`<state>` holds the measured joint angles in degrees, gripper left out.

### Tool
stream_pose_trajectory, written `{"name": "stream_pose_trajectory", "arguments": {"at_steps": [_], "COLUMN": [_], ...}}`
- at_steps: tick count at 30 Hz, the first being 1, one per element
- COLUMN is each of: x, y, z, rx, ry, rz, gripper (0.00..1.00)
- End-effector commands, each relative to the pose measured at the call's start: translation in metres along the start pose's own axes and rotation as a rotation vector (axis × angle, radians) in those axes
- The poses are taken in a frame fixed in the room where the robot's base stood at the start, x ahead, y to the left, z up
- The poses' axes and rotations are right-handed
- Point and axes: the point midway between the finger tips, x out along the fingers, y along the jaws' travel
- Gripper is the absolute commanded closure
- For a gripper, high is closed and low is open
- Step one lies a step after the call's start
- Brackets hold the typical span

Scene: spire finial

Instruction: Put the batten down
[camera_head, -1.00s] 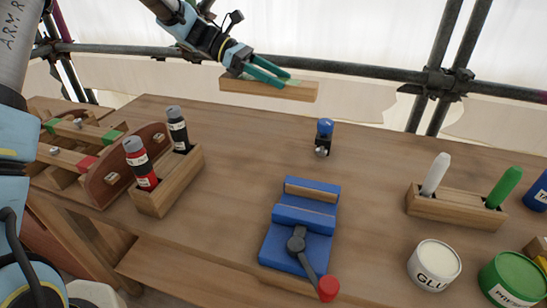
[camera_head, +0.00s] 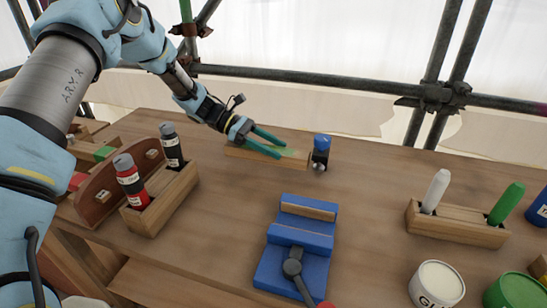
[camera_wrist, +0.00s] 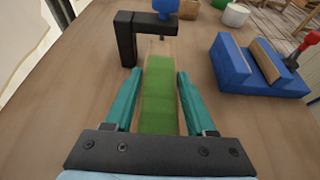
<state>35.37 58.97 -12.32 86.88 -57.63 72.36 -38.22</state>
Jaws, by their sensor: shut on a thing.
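The batten (camera_head: 268,157) is a pale wooden bar at the back of the bench (camera_head: 215,220), left of a small blue-topped clamp. My gripper (camera_head: 268,146) is shut on the batten from the left and above. In the wrist view the batten (camera_wrist: 158,95) lies between the two teal fingers, with a green patch on its upper face. Its far end reaches toward the black bracket of the clamp (camera_wrist: 137,32); I cannot tell whether they touch. The batten is at or just above the bench top.
The blue vise (camera_head: 296,250) stands in front. A wooden holder with red and black bottles (camera_head: 160,200) is at left. A marker block (camera_head: 455,224) and glue pot (camera_head: 436,285) are at right. The bench between is clear.

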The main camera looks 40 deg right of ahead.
Motion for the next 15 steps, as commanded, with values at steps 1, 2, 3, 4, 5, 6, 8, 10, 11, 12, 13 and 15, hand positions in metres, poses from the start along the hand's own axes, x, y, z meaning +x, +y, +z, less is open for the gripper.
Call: {"name": "stream_pose_trajectory", "arguments": {"at_steps": [1,2,3,4,5,6,8,10,11,12,13,15], "x": [0.001,0.002,0.003,0.003,0.004,0.006,0.009,0.013,0.015,0.016,0.017,0.018], "y": [0.0,0.0,0.0,0.0,0.0,0.0,-0.001,0.0,0.0,0.0,0.0,0.0], "z": [-0.002,-0.004,-0.005,-0.007,-0.009,-0.013,-0.021,-0.031,-0.034,-0.038,-0.04,-0.041], "rx": [0.0,0.001,0.001,0.001,0.001,0.0,-0.002,-0.002,-0.001,-0.001,0.0,0.001], "ry": [-0.001,-0.001,0.0,0.0,0.0,0.0,0.0,0.0,0.001,0.0,0.0,0.0], "rz": [0.0,0.0,0.0,0.0,-0.001,-0.001,-0.002,-0.002,-0.002,-0.002,-0.001,-0.001], "gripper": [1.0,1.0,1.0,1.0,1.0,1.0,1.0,1.0,1.0,1.0,1.0,1.0]}}
